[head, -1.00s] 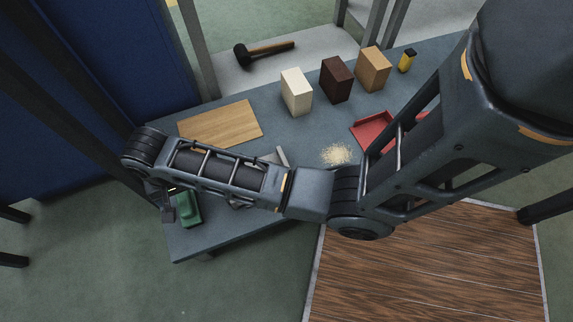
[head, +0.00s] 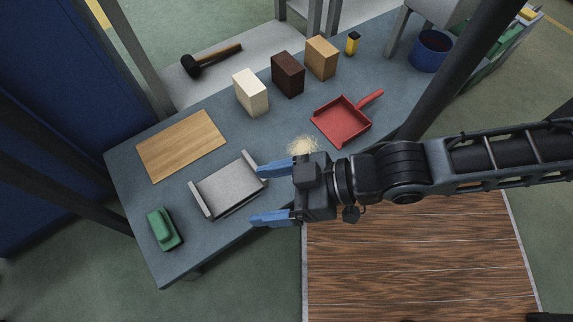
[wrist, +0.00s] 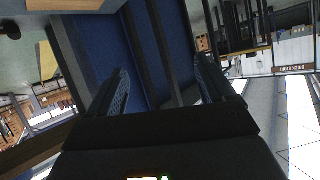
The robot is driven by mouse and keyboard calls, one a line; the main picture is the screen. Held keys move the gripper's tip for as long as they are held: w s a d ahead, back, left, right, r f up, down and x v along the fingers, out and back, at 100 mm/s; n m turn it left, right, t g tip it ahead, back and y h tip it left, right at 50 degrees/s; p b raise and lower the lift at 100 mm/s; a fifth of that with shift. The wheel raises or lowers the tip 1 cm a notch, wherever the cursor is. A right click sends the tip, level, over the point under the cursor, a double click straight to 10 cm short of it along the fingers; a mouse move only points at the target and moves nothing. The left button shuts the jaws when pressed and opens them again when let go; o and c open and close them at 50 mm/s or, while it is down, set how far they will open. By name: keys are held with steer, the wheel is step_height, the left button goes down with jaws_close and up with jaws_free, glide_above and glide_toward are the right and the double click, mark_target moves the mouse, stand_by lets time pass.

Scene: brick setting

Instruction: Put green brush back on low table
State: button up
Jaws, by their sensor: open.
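The green brush (head: 163,229) rests on the low table (head: 131,192) near its left front corner in the head view. My gripper (head: 265,194) is over the table's front edge, to the right of the brush and clear of it. Its two blue fingers are spread apart and point left, with nothing held between them. In the wrist view the two fingers (wrist: 160,88) also stand apart with nothing between them, and neither the brush nor the tabletop can be made out there.
A grey metal tray (head: 228,186) sits just left of my fingers. A wooden board (head: 182,145), several blocks (head: 288,74), a red dustpan (head: 342,121), a pile of crumbs (head: 301,145) and a blue bucket (head: 431,51) are also on the table. A mallet (head: 210,60) lies behind.

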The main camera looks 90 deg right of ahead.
steer(key=s+r+n+t, duration=0.1)
steer(key=s+r+t, duration=0.1)
steer(key=r, duration=0.6)
steer(key=shift+s, duration=0.5)
